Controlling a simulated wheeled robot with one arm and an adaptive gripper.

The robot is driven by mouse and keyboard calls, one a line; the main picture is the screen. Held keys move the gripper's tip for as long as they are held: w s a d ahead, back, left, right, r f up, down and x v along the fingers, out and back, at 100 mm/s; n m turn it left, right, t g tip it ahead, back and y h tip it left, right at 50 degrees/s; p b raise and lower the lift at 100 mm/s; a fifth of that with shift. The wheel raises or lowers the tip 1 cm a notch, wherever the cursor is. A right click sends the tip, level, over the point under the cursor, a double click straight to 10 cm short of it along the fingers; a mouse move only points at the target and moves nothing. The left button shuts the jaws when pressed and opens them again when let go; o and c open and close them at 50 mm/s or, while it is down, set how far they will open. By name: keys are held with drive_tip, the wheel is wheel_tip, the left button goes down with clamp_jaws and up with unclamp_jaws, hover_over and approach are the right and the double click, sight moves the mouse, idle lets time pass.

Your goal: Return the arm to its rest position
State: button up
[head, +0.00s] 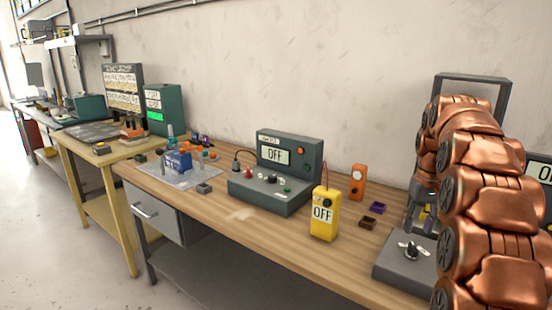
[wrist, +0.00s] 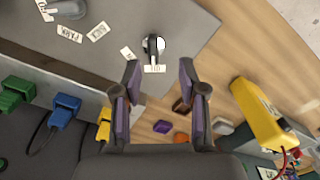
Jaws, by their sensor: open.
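My copper arm (head: 485,200) stands at the right of the head view, bent over the workbench, with its hand pointing down. My gripper (head: 420,225) is above a grey box (head: 395,267) with a small knob (head: 411,251) on top. In the wrist view the two fingers of my gripper (wrist: 160,72) are spread with nothing between them. Just beyond the fingertips is a dark knob with a silver base (wrist: 153,45) on the grey panel (wrist: 200,35). I cannot tell whether the fingers touch it; they look apart from it.
A yellow meter (head: 323,214) reading OFF stands on the wooden bench (head: 250,225), with a grey OFF console (head: 290,160) behind it. Blue (wrist: 63,110) and green connectors (wrist: 17,92) show in the wrist view.

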drive_tip(key=s+a+r+n+g+p, duration=0.1)
drive_tip(key=s+a+r+p, duration=0.15)
drive_tip(key=s+a, duration=1.35)
drive_tip(key=s+a+f+p, duration=0.1)
drive_tip(key=s+a+f, duration=0.2)
drive_tip(key=s, duration=0.7)
drive_tip(key=s+a+f+n+p, duration=0.1)
drive_tip(key=s+a+f+p, duration=0.1)
drive_tip(key=s, duration=0.8)
drive_tip(key=shift+s+a+f+g+p, duration=0.3)
drive_tip(key=shift+a+f+g, duration=0.15)
drive_tip(key=shift+a, duration=0.45)
